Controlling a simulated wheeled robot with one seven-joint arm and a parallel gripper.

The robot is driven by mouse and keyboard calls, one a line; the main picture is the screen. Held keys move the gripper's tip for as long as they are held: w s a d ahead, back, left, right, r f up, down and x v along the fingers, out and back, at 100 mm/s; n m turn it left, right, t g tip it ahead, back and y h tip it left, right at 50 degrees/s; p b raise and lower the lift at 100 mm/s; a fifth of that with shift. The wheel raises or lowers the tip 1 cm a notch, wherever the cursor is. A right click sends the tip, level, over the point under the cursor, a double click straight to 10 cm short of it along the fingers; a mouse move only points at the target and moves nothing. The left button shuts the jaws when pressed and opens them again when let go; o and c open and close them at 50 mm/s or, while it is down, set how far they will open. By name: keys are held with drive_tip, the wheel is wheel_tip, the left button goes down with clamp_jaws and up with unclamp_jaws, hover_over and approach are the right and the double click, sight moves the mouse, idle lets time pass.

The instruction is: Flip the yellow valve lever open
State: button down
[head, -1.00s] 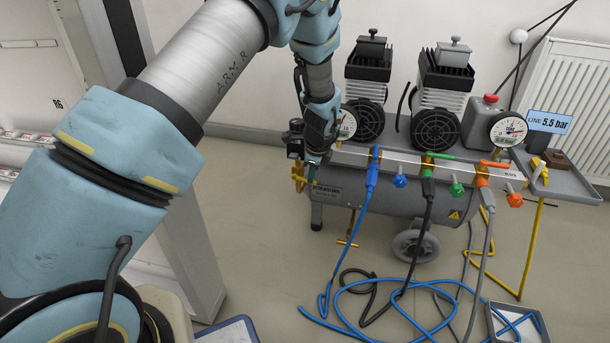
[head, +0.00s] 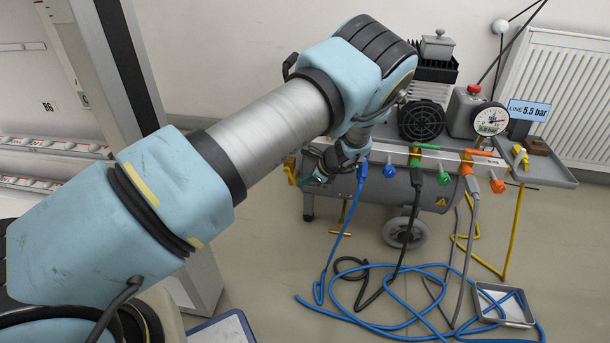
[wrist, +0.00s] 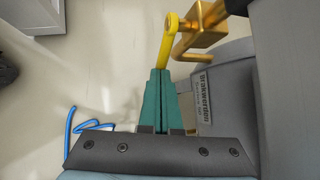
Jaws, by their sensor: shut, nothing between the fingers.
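The yellow valve lever (wrist: 167,45) is in the wrist view, running from a round pivot end at the top down to the tips of my gripper. It is beside the brass valve body (wrist: 205,32). My gripper (wrist: 159,74) has green fingers that are shut, with nothing held between them. The tips meet or overlap the lever's lower end; I cannot tell if they touch it. In the head view my gripper (head: 319,179) is at the left end of the compressor tank, and yellow valve parts (head: 290,168) show just left of it. My arm hides part of the valve.
The grey compressor tank (head: 385,197) carries a manifold with blue, green and orange taps. Blue, black and grey hoses (head: 400,310) lie on the floor. A pressure gauge (head: 490,119) and grey side tray (head: 553,170) are at the right. Floor left of the tank is clear.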

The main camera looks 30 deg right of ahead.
drive_tip(key=shift+s+a+p+x, duration=0.15)
drive_tip(key=shift+p+x, duration=0.2)
drive_tip(key=shift+x, duration=0.45)
drive_tip(key=shift+s+a+p+x, duration=0.1)
drive_tip(key=shift+a+p+x, duration=0.15)
drive_tip(key=shift+x, duration=0.6)
drive_tip(key=shift+f, duration=0.1)
drive_tip(key=p+v, duration=0.2)
drive_tip(key=v, duration=0.8)
drive_tip(key=shift+s+r, duration=0.15)
drive_tip(key=shift+r, duration=0.2)
drive_tip(key=shift+d, duration=0.1)
